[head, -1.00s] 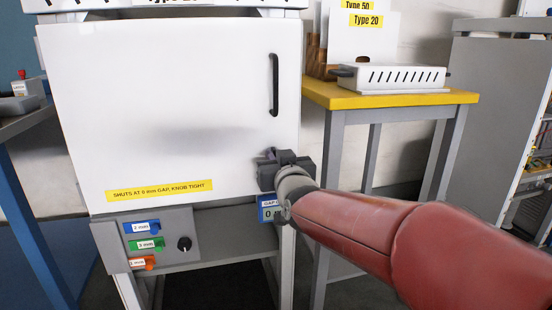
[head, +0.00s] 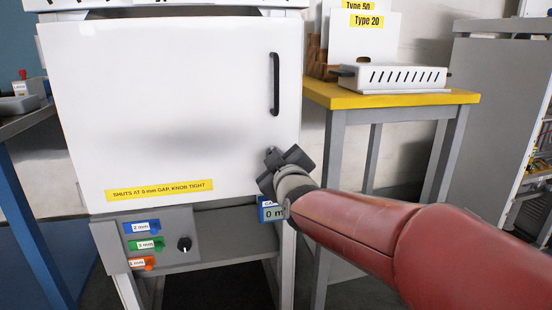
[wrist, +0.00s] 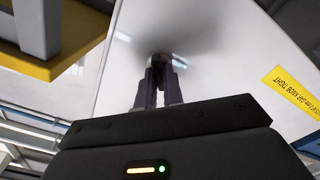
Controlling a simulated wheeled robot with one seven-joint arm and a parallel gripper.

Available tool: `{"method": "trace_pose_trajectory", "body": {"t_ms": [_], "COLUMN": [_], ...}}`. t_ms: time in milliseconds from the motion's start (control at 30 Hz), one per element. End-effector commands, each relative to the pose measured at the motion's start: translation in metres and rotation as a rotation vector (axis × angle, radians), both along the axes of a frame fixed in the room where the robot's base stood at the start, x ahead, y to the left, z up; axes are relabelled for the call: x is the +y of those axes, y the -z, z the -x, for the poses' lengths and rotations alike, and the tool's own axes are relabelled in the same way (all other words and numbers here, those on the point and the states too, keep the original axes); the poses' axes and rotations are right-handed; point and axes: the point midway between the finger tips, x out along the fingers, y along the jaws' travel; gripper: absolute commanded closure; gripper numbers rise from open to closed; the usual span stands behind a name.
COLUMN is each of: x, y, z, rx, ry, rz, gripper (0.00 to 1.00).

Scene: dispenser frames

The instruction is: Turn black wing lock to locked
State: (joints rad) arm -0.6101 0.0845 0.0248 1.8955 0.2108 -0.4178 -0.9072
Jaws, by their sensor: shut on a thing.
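The white cabinet door (head: 170,100) faces me and looks closed. My gripper (head: 276,160) is at the door's lower right corner, turned at a slant. In the wrist view my gripper (wrist: 163,82) points at the white door, with its two dark fingers close together. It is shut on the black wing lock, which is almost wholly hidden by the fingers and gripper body. A small dark and shiny part shows at the fingertips in the wrist view, too blurred to read the lock's angle.
A gap display (head: 271,213) below my gripper reads 0, partly covered. A panel with a black knob (head: 184,244) and coloured tags sits under the door. A black handle (head: 275,84) is above my gripper. A yellow-topped table (head: 390,97) stands at right.

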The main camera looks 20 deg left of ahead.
Motion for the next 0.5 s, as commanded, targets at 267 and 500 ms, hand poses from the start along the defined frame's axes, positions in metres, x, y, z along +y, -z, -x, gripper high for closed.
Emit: {"method": "trace_pose_trajectory", "body": {"t_ms": [267,500], "x": [0.0013,0.0018], "y": [0.0004,0.0011], "z": [0.0008,0.001], "rx": [-0.135,-0.254], "ry": [-0.002,-0.001], "rz": [0.223,0.413], "gripper": [1.0,1.0]}}
